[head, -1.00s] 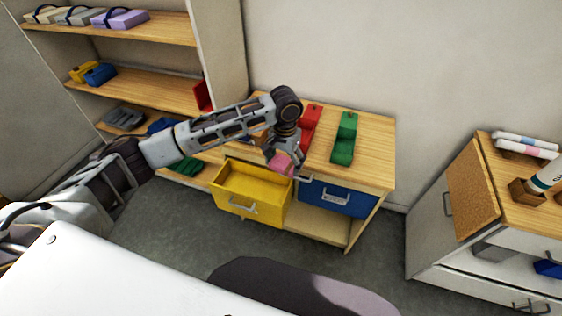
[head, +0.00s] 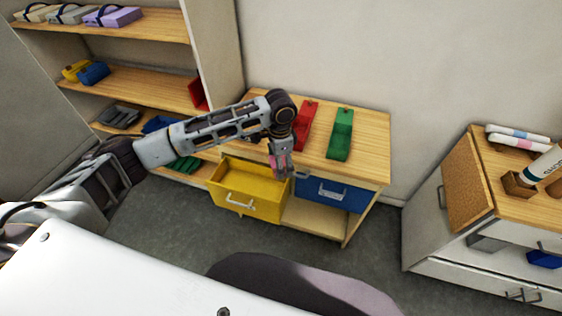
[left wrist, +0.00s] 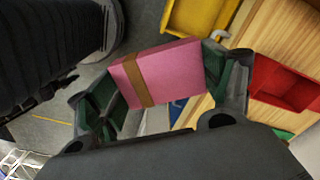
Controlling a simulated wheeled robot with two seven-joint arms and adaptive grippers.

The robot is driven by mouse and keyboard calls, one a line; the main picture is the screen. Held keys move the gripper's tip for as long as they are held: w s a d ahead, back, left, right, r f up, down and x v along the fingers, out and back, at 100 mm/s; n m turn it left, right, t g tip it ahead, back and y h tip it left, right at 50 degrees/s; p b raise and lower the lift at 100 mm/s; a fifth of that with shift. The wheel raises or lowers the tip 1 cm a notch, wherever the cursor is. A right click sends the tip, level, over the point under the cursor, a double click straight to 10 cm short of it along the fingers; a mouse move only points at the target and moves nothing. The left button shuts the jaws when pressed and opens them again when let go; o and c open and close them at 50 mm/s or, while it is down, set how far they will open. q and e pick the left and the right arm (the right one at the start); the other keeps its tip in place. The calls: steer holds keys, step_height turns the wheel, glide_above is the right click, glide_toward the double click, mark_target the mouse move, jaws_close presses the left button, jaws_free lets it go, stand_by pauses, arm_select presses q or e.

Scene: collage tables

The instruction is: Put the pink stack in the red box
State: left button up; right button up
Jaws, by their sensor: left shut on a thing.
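The pink stack (left wrist: 172,68), with a brown band around it, is between the fingers of my left gripper (left wrist: 165,90) in the left wrist view. The left gripper (head: 283,168) is shut on it. In the head view only a small pink part (head: 275,163) shows, beside the front edge of the table and near the open yellow drawer. The red box (head: 307,124) is open and sits on the tabletop, behind and to the right of the gripper. It also shows in the left wrist view (left wrist: 284,84) at the right. My right gripper is not in view.
A green box (head: 341,135) stands right of the red box. The yellow drawer (head: 247,205) is pulled out; the blue drawer (head: 334,195) is shut. A shelf unit (head: 150,97) stands left, a cabinet (head: 470,190) right. The tabletop's right end is clear.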

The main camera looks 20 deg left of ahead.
arm_select(q)
steer(key=shift+s+a+m, duration=0.1)
steer(key=shift+m, duration=3.1)
steer(key=shift+m, duration=0.3)
